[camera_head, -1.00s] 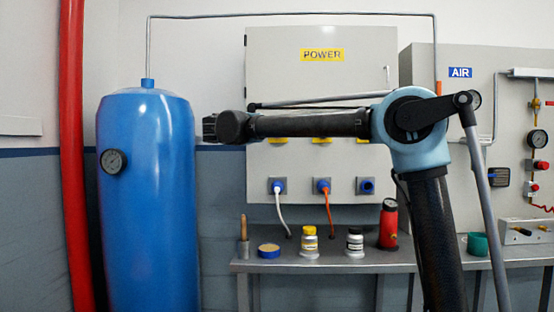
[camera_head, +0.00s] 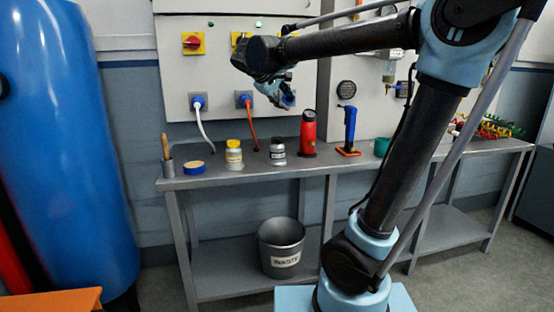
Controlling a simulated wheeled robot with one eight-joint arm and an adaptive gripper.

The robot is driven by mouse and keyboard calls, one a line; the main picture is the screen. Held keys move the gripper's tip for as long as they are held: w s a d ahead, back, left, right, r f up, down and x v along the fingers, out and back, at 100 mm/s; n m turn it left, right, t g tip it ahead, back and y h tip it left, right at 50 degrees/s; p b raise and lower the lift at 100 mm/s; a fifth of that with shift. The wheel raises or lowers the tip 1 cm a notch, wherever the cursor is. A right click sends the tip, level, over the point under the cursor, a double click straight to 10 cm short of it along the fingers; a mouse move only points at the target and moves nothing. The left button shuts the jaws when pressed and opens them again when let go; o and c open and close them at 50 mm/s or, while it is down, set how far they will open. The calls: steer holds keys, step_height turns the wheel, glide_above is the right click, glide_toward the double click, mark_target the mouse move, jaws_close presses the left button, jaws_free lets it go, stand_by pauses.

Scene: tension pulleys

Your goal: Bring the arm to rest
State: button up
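My arm (camera_head: 345,38) stands at the right of the head view, its base low and its upper link reaching left. My gripper (camera_head: 283,94) hangs at the far end of the arm, in front of the grey power cabinet and above the bench. It is small and partly lost against a blue socket behind it. I cannot tell whether its fingers are open or shut. No held object can be made out, and the gripper appears clear of the bench top.
A waste bucket (camera_head: 281,248) stands on the lower shelf. A blue tank (camera_head: 65,120) stands left. Open floor lies at right.

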steer(key=s+d+f+m+g+y, duration=0.2)
steer(key=s+d+f+m+g, duration=0.3)
steer(key=s+d+f, duration=1.1)
steer(key=s+f+m+g+y, duration=0.1)
steer(key=s+f+m+y, duration=0.3)
steer(key=s+f, duration=1)
step_height(320, 180, down, 4)
steer(key=shift+d+f+g, duration=0.1)
steer(key=shift+d+g, duration=0.1)
steer(key=shift+g, duration=0.1)
steer(key=shift+w+f, duration=0.2)
steer(key=shift+w, duration=0.2)
